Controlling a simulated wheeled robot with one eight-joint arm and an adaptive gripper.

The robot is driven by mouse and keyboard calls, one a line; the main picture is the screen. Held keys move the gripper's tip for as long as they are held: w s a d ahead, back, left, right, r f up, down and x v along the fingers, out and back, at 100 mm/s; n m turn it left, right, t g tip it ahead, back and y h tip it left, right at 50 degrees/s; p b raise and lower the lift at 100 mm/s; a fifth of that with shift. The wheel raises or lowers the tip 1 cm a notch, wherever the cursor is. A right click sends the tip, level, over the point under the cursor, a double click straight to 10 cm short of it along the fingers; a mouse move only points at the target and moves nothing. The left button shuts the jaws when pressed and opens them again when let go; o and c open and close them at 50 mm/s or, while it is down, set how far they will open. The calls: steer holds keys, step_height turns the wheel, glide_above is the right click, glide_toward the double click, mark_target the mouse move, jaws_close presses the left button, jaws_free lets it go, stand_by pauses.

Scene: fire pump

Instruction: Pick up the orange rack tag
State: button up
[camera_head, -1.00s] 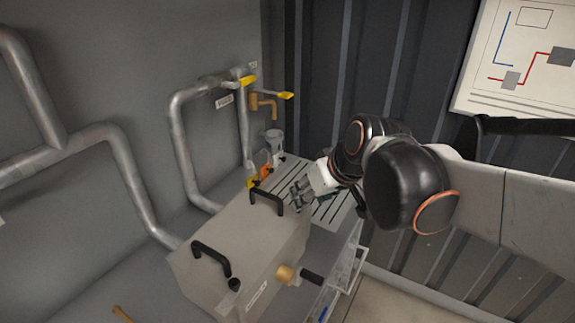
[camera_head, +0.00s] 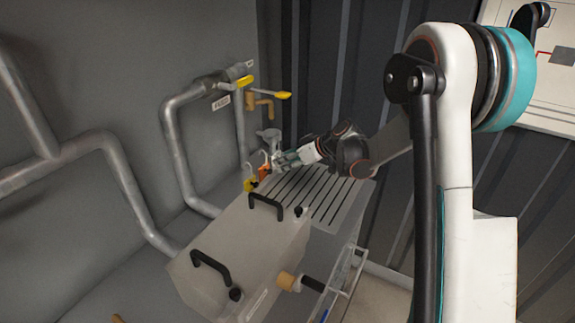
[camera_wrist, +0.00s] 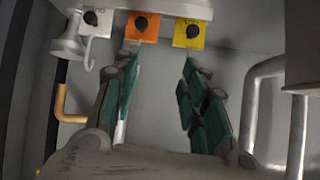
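The orange rack tag (camera_wrist: 142,27) hangs in the wrist view between a white tag (camera_wrist: 97,23) and a yellow tag (camera_wrist: 189,34); each has a dark round spot. In the head view the orange tag (camera_head: 264,173) is a small patch beside the yellow tag (camera_head: 249,184). My gripper (camera_wrist: 160,68) is open and empty. Its left finger points up just below the orange tag, and its right finger is below the yellow tag. Contact with the tags cannot be told. In the head view my gripper (camera_head: 278,160) is close to the tags, on their right.
A grey box with black handles (camera_head: 240,240) stands in front of the tags. A slotted grey surface (camera_head: 320,193) lies below my arm. Pipes (camera_head: 180,145) and yellow-handled valves (camera_head: 270,95) are on the wall behind. An empty hook (camera_wrist: 88,58) hangs below the white tag.

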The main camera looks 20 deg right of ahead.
steer(key=n+y, duration=0.1)
glide_toward(271, 171)
steer(key=f, duration=0.1)
steer(key=shift+t, duration=0.3)
steer(key=shift+b+x, duration=1)
steer(key=shift+x, duration=3.55)
steer(key=shift+a+r, duration=0.1)
steer(key=shift+c, duration=0.2)
steer(key=c, duration=0.8)
steer(key=shift+r, duration=0.2)
step_height(271, 171, up, 4)
steer(key=shift+r+p, duration=0.1)
steer(key=shift+p, duration=0.95)
